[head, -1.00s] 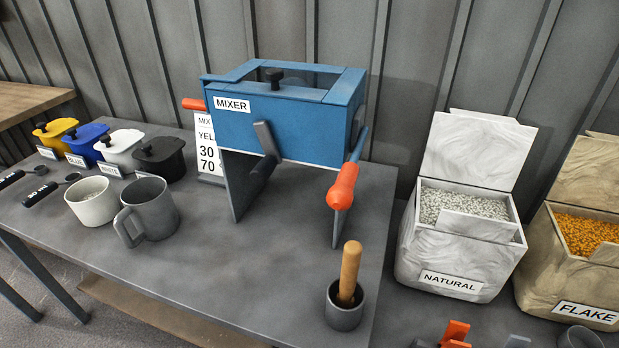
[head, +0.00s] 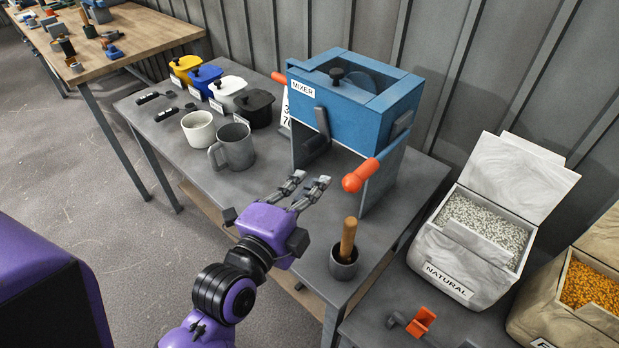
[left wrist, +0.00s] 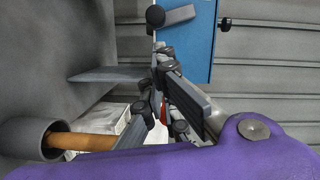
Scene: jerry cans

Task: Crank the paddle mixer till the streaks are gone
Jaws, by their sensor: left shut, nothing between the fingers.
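The blue paddle mixer (head: 345,105) stands upright on the grey table, its label facing front-left. Its crank has an orange grip (head: 360,177) at the front right, low beside the mixer's leg. Another orange grip (head: 279,77) shows at its left side. My left gripper (head: 308,182) is in front of the mixer, left of the front grip and apart from it, shut and empty. In the left wrist view its fingers (left wrist: 168,85) point toward the blue mixer (left wrist: 190,40). The mixer's contents and any streaks are hidden. My right gripper is not in view.
A dark cup with a wooden pestle (head: 347,240) stands close right of my left gripper. A grey mug (head: 235,147) and white cup (head: 198,129) stand to the left, lidded tubs behind. The NATURAL bin (head: 470,245) stands right. The table between mug and gripper is clear.

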